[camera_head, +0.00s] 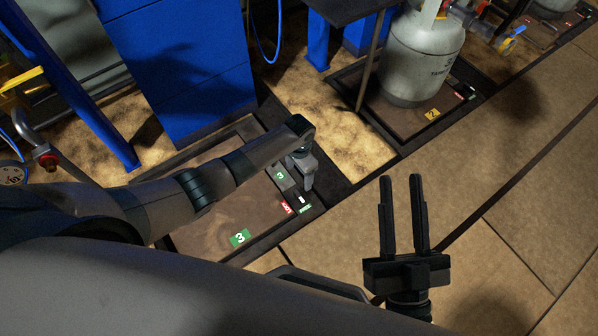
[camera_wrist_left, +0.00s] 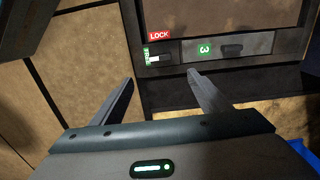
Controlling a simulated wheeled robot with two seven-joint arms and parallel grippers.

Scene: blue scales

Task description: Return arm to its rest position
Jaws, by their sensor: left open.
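My left arm (camera_head: 200,185) reaches in from the left over the scale platform marked 3 (camera_head: 205,232). My left gripper (camera_head: 308,186) points down near the platform's right corner, beside the small lock panel. In the left wrist view its fingers (camera_wrist_left: 160,78) are spread apart with nothing between them. The red LOCK label (camera_wrist_left: 158,35), green label (camera_wrist_left: 148,57) and small switch (camera_wrist_left: 160,59) lie just beyond the fingertips, apart from them as far as I can tell. My right gripper (camera_head: 402,182) is open and empty over the tiled floor.
A grey gas cylinder (camera_head: 418,60) stands on the scale marked 2 (camera_head: 385,97) at the upper right. Blue cabinets (camera_head: 185,65) and a blue post (camera_head: 100,125) stand behind platform 3. The tiled floor (camera_head: 510,190) at the right is clear.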

